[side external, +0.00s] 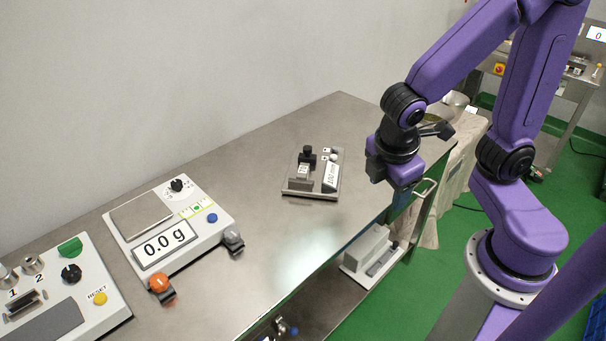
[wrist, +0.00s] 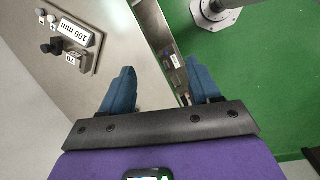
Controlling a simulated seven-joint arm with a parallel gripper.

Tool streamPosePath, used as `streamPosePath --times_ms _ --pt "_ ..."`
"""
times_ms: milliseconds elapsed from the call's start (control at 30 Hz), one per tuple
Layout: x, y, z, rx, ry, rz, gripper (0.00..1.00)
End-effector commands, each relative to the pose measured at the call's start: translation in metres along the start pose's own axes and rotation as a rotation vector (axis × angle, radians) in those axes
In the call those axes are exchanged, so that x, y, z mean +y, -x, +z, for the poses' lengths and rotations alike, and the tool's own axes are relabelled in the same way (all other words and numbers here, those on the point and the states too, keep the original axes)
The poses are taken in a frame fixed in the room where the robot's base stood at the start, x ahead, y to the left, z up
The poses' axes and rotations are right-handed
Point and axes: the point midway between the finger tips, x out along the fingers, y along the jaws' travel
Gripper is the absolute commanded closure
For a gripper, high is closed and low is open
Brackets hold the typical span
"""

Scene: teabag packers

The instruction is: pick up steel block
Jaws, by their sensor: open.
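My gripper (side external: 402,196) hangs over the right edge of the steel table, apart from everything on it. In the wrist view its two blue fingers (wrist: 160,84) are spread, with nothing between them. A small grey fixture (side external: 296,191) stands on the table to the left of my gripper. It bears a block labelled 100 mm (side external: 331,176), a small piece with another label and dark knobs. The fixture (wrist: 85,65) also shows at the upper left of the wrist view, with the 100 mm block (wrist: 76,33). I cannot tell for certain which piece is the steel block.
A scale (side external: 205,237) reading 0.0 g stands nearer on the steel table (side external: 262,215), with an orange knob at its front. A control box (side external: 100,290) is at the lower left. A grey device (side external: 370,248) sits below table level. The tabletop between scale and fixture is clear.

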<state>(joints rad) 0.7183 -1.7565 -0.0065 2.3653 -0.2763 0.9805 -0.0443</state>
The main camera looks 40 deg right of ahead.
Motion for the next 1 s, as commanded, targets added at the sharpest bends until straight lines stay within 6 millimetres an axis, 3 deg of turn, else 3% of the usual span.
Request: streamPosePath --times_ms 300,600,800,1000 --pt "0.082 -0.044 -0.051 -0.319 0.254 0.205 0.38" --pt "0.146 -0.097 -0.098 -0.592 0.532 0.352 0.38" --pt "0.173 -0.135 -0.124 -0.73 0.711 0.422 0.38" --pt "0.184 -0.156 -0.138 -0.794 0.808 0.457 0.38"
